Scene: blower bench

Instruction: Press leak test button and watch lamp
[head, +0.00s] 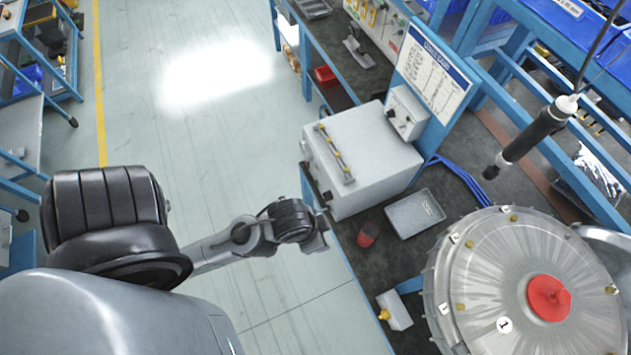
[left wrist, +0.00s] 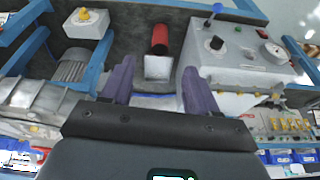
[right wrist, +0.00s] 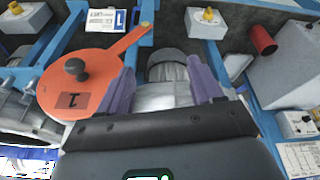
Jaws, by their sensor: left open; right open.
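A grey test box (head: 360,160) with a row of brass fittings stands on the bench in the head view. In the left wrist view a grey box face (left wrist: 238,65) shows a black knob (left wrist: 217,43), a small green lamp or button (left wrist: 238,29) and a red control (left wrist: 263,33); labels are unreadable. My left gripper (head: 318,232) is open and empty beside the bench edge. My right gripper (right wrist: 160,68) is open and empty, outside the head view.
A round metal blower housing (head: 465,285) with a red cap fills the bench's right. A grey tray (head: 432,205) and red cup (head: 368,234) lie between. A black tool (head: 535,135) hangs above. An orange disc with a handle (right wrist: 95,90) is near my right gripper.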

